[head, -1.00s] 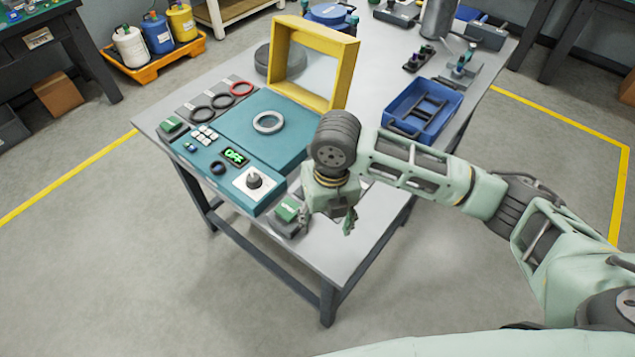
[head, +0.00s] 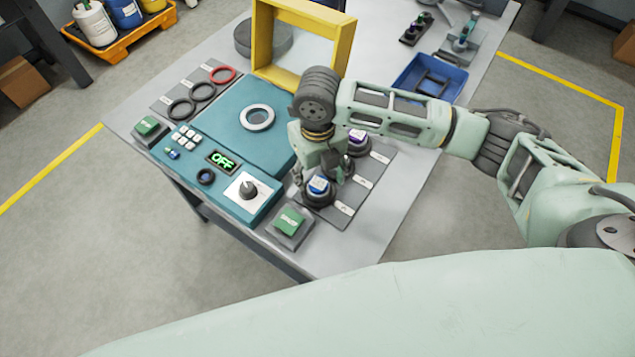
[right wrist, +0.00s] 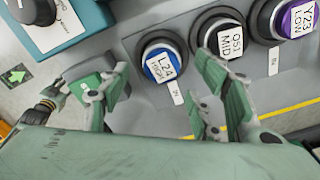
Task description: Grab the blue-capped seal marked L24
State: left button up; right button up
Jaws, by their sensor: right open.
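The blue-capped seal marked L24 (right wrist: 158,68) is a dark round knob with a white label on its blue top. It stands upright on a grey mat; it also shows in the head view (head: 318,187). My right gripper (right wrist: 161,72) is open, pointing down, with its two fingers apart on either side of the L24 seal in the wrist view. Nothing is between the fingers in a grasp, and I cannot tell the height gap. My left gripper is not in view.
Beside L24 are a dark seal marked Q51 MID (right wrist: 229,41) and a purple-capped seal marked Y23 LOW (right wrist: 300,20). A green-topped button box (head: 289,222) and the teal tester (head: 233,125) are left of L24. A blue tray (head: 430,78) stands behind.

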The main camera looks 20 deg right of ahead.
aim_at(317, 184)
notch_tip(317, 184, down, 4)
jog(key=shift+a+r+p, duration=0.1)
jog(key=shift+p, duration=0.35)
jog(key=shift+f, duration=0.35)
jog(key=c, duration=0.9)
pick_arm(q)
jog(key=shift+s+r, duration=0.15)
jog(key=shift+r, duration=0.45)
pick_arm(e)
grip_shut()
